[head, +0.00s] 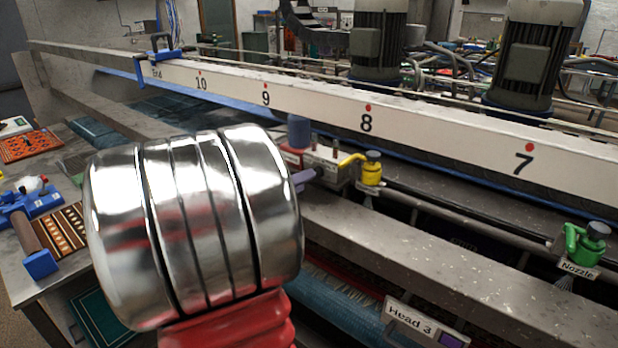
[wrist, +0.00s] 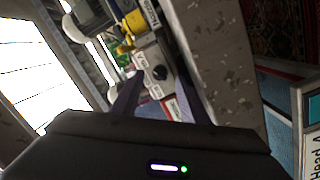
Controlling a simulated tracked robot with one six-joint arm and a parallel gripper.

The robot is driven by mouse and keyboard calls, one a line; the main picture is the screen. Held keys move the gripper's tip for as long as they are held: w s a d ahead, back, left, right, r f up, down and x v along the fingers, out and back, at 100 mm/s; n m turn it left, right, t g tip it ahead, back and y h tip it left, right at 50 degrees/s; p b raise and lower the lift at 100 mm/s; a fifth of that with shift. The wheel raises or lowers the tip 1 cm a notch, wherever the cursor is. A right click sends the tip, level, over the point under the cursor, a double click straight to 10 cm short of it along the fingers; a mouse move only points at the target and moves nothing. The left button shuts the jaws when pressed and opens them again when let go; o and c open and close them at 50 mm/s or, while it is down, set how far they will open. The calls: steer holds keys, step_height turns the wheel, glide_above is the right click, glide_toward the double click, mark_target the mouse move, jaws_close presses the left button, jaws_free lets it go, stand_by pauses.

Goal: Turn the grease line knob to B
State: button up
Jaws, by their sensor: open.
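The grease line knob (wrist: 158,73) is a small black knob on a pale grey box in the wrist view. Small white labels sit beside it, too small to read, so I cannot tell its setting. My gripper (wrist: 155,62) is open, with its dark purple fingers on either side of the knob; I cannot tell if they touch it. In the head view the grey box (head: 327,163) stands on the machine's rail, and a purple fingertip of my gripper (head: 304,178) shows at its left side. The knob is hidden there by my arm.
A yellow valve (head: 371,168) stands right beside the box, and a green nozzle valve (head: 585,240) is farther right. A long white numbered beam (head: 440,128) runs behind. A grey metal rail (head: 420,248) lies in front. A table (head: 28,275) with tools stands at the left.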

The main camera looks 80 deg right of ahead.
steer(key=shift+x, duration=1.7)
steer(key=c, duration=0.9)
steer(key=shift+s+d, duration=0.1)
steer(key=shift+d, duration=0.3)
steer(key=shift+c, duration=0.3)
steer(key=shift+a, duration=0.3)
steer(key=shift+a+f+n, duration=0.1)
steer(key=shift+n, duration=0.3)
